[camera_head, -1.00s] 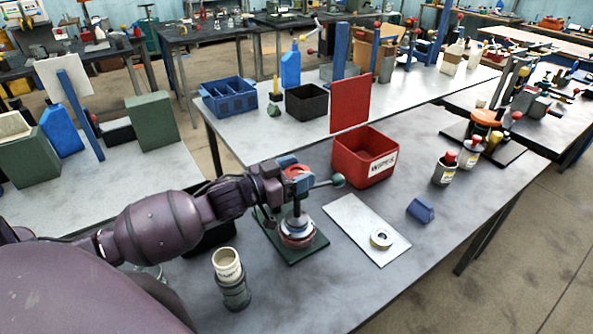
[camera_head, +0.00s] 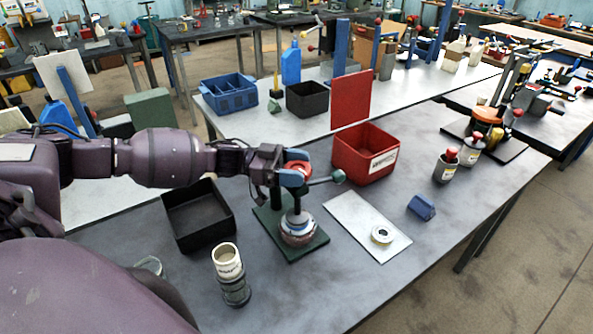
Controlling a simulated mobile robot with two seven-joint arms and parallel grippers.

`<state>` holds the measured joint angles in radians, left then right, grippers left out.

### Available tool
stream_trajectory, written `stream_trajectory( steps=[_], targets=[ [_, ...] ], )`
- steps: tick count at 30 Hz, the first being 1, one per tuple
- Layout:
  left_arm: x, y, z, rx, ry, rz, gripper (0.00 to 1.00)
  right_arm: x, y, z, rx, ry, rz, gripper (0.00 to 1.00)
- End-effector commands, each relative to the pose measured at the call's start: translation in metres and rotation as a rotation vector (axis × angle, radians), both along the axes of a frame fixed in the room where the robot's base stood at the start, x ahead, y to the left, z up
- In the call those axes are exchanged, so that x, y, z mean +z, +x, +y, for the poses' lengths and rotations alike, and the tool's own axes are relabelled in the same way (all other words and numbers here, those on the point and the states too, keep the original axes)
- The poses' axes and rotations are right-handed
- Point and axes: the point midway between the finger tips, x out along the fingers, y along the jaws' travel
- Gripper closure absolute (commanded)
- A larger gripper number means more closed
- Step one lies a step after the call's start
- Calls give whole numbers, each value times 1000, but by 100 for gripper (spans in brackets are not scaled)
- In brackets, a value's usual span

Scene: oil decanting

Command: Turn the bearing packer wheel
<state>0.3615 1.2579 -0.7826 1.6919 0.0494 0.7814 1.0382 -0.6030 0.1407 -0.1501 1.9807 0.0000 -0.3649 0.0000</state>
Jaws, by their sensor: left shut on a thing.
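The bearing packer (camera_head: 298,228) stands on a dark green base plate (camera_head: 287,247) on the grey table. The fingers and wrist hide part of the wheel. My right gripper is not in view.
A black open bin (camera_head: 199,222) and a white-topped canister (camera_head: 230,275) stand left of the packer. A red bin (camera_head: 366,155) stands behind it. A white board (camera_head: 356,222) with a metal ring (camera_head: 381,235) and a blue block (camera_head: 421,207) lie to the right.

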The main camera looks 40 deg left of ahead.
Motion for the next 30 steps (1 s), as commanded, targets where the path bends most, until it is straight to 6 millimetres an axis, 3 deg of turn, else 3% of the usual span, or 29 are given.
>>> stream_trajectory(
  steps=[22,23,24,27,30],
  targets=[
    [0,0,-1,-90,0,-2,59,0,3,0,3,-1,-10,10],
    [0,0,-1,-90,0,-2,34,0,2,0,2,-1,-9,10],
    [0,0,-1,-90,0,-2,28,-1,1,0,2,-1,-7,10],
    [0,0,-1,-90,0,-2,13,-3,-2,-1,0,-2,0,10],
    [0,0,-1,-89,-1,-1,10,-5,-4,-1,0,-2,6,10]
  ],
)
